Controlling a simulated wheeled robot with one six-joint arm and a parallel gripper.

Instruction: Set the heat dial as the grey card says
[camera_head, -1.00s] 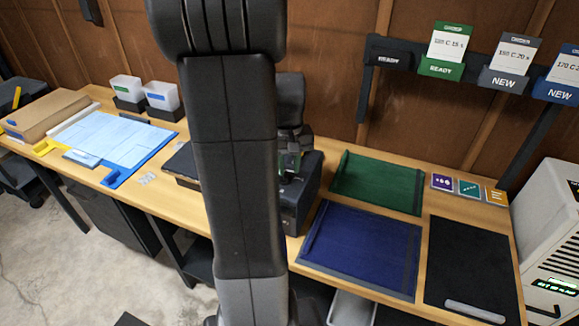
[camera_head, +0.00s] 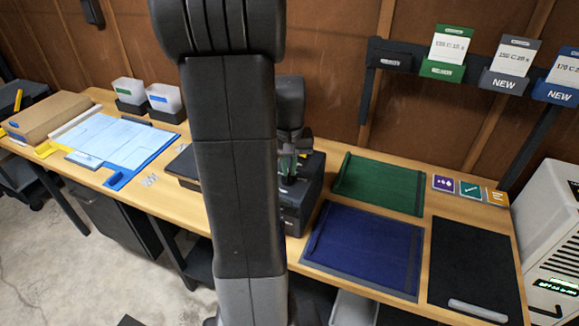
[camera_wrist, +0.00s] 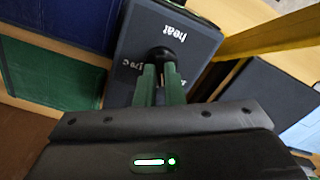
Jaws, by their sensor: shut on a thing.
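The dark heat box (camera_head: 302,205) stands on the bench, partly hidden behind my arm. In the wrist view its face (camera_wrist: 205,48) shows the word "heat", a "170 C" mark and another mark partly covered. The black round dial knob (camera_wrist: 160,53) is between my gripper's green fingertips (camera_wrist: 161,72), which are shut on it. In the head view my gripper (camera_head: 287,170) is at the box, partly hidden by my arm. The grey card holder (camera_head: 503,82) hangs on the wall rail, marked "NEW"; its white card (camera_head: 513,58) has small, blurred temperature and time text.
Green (camera_head: 380,183) and blue (camera_head: 363,248) mats and a black mat (camera_head: 470,265) lie right of the box. Green (camera_head: 443,68) and blue (camera_head: 556,90) holders flank the grey one. A blue-edged board (camera_head: 115,140) lies left. A pale machine (camera_head: 550,235) stands at right.

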